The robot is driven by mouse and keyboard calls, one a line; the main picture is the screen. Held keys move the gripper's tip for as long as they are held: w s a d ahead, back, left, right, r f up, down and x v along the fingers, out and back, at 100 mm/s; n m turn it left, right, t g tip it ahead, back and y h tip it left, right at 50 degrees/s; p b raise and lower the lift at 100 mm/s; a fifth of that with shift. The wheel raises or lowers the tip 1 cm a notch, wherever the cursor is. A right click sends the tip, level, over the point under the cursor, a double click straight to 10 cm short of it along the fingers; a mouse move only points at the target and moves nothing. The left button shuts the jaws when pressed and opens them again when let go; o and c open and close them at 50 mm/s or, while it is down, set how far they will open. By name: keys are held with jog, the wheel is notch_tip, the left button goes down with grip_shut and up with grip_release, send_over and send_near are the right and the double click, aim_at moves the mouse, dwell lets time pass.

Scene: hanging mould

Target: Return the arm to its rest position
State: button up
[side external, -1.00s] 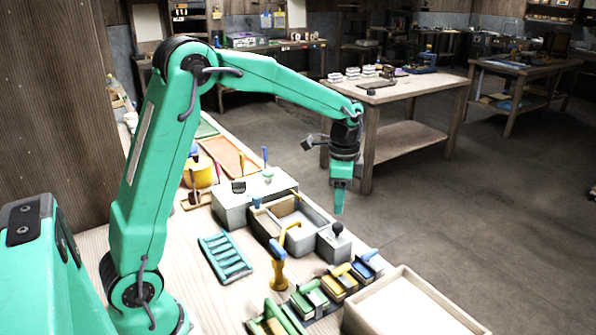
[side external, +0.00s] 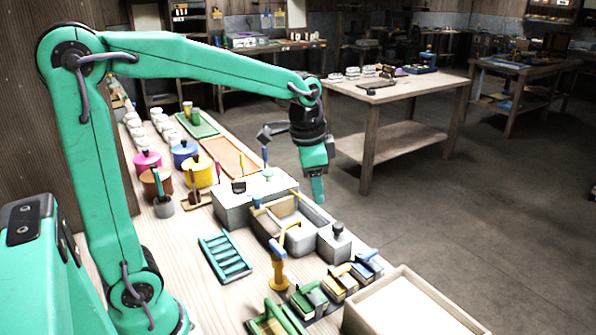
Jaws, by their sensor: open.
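My gripper (side external: 317,182) hangs from my green arm in the side external view, pointing down and slightly tilted. Its jaws are open and I see nothing between them. It appears in the picture above the grey open box (side external: 262,228) on the bench, clear of it. The exact height above the bench is hard to judge. My arm reaches from the left, with the elbow high at the upper left.
Coloured pots (side external: 199,173) stand farther back. Open floor (side external: 450,230) lies to the right.

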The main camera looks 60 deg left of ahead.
jog(key=s+d+r+n+t, duration=0.1)
jog(key=s+n+t, duration=0.2)
jog(key=s, duration=1.2)
jog(key=n, duration=0.2)
jog(key=shift+d+n+t, duration=0.3)
jog(key=shift+d, duration=0.1)
jog(key=shift+r, duration=0.1)
dwell(1.0)
